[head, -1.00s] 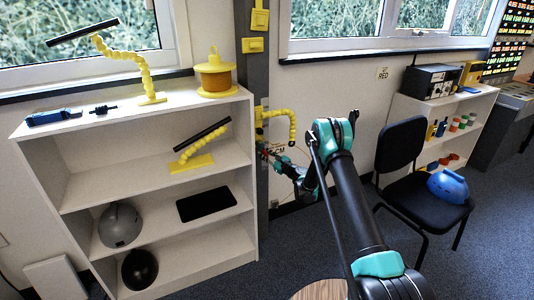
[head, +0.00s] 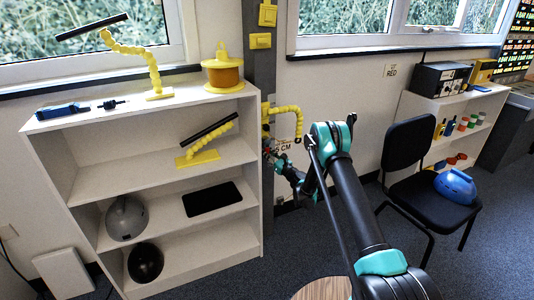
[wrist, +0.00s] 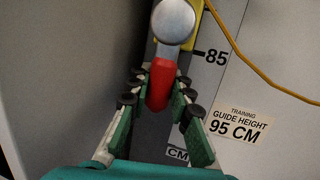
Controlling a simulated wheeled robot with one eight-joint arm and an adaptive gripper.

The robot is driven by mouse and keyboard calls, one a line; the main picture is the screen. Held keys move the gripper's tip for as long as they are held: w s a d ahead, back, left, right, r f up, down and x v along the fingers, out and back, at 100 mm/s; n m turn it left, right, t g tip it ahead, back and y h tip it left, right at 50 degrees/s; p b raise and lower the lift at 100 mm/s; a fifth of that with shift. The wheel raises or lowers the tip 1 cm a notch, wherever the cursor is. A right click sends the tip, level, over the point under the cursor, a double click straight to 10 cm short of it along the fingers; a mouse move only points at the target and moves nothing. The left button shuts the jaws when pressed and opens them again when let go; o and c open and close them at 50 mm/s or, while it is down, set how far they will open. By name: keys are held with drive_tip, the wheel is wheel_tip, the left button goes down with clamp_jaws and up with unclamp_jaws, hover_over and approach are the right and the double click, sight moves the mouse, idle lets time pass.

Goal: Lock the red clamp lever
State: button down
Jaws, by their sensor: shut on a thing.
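The red clamp lever (wrist: 160,84) hangs down below a round metal pivot (wrist: 173,20) in the wrist view, in front of a grey post with a height scale. My gripper (wrist: 158,92) has its fingers on both sides of the lever's lower part, shut on it. The lever points nearly straight down, leaning slightly left at its lower end. A yellow clamp part (wrist: 194,10) shows behind the pivot. In the head view my arm reaches to the post (head: 265,75), where the gripper and lever are too small to make out clearly.
A white shelf (head: 250,215) stands just left of the post. A yellow segmented arm (head: 288,108) sticks out right of the post. A yellow cord (wrist: 250,70) runs right of the lever.

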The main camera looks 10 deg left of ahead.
drive_tip(key=c, duration=1.3)
unclamp_jaws()
drive_tip(key=shift+c, duration=0.2)
drive_tip(key=v, duration=0.7)
drive_tip(key=shift+s, duration=0.2)
drive_tip(key=shift+d, duration=0.15)
